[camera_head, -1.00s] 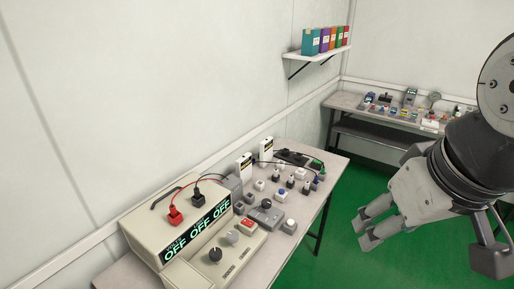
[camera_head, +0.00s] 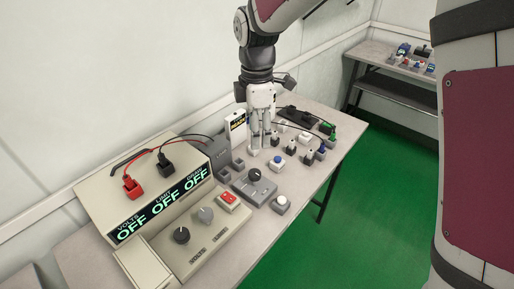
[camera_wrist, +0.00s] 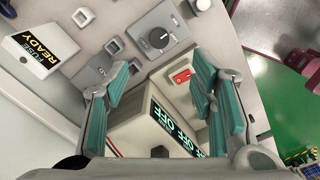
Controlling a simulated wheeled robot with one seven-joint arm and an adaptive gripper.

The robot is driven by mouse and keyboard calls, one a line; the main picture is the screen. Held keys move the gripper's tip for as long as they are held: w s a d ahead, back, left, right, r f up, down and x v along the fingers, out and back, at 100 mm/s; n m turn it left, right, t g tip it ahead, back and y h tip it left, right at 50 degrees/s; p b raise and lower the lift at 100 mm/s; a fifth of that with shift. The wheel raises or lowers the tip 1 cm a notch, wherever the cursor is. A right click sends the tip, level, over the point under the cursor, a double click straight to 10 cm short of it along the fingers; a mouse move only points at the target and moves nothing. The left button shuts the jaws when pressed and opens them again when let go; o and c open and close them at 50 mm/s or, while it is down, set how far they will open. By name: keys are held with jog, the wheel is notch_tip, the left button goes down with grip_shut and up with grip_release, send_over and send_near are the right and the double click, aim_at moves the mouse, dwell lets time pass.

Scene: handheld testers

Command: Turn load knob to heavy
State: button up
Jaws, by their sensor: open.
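A grey box with a round black knob (camera_head: 255,174), which looks like the load knob, sits on the bench right of the power supply. Its labels are too small to read. In the wrist view the knob (camera_wrist: 158,38) shows a light pointer line and lies beyond the fingertips. My gripper (camera_head: 261,148) points down over the bench, behind the grey box in the head view. In the wrist view its two teal-padded fingers (camera_wrist: 161,72) are apart with nothing between them.
The beige power supply (camera_head: 110,205) reads OFF on its displays, with red and black plugs on top. Its front panel has two knobs and a red switch (camera_head: 228,197). A white block reading FUSE READY (camera_wrist: 38,52) and several small switches stand close by.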

aim_at(255, 173)
jog(key=f, duration=1.4)
jog(key=shift+a+f, duration=0.25)
jog(key=shift+a, duration=0.05)
jog(key=c, duration=1.1)
